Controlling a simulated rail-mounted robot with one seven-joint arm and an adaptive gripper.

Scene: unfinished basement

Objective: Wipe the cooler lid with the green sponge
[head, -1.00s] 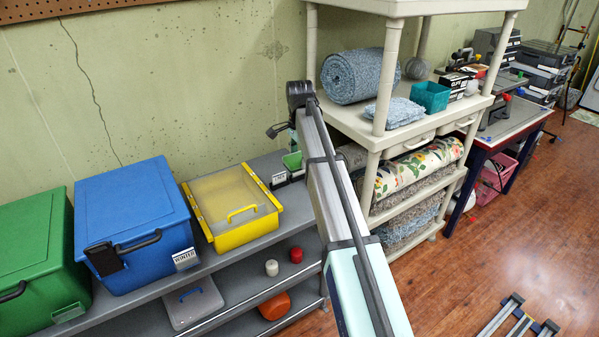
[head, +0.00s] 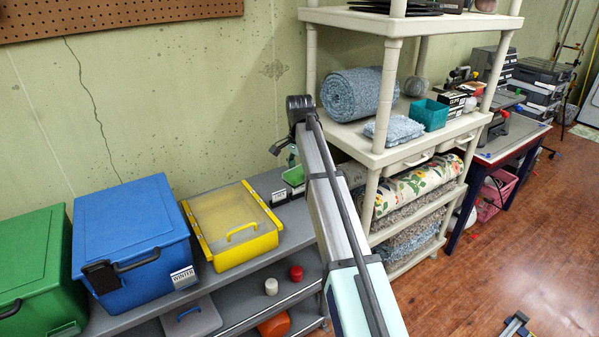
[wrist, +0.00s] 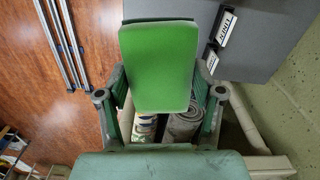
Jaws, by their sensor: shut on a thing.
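My gripper (wrist: 160,102) is shut on the green sponge (wrist: 158,62) in the wrist view; the sponge sticks out past the fingers and hides their tips. In the head view the gripper is mostly hidden behind my arm, near a small green patch (head: 293,176); I cannot tell whether that patch is the sponge. A blue box (head: 132,222) with a flat blue lid, black handle and latch stands on the grey shelf to the left and looks most like the cooler. Its lid is closed and bare. The sponge is apart from it.
A yellow box (head: 234,222) with a clear top stands between the blue box and my arm. A green box (head: 38,270) is at far left. A beige shelving unit (head: 372,150) with rolled rugs rises right of my arm. The wooden floor (head: 500,260) is open at right.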

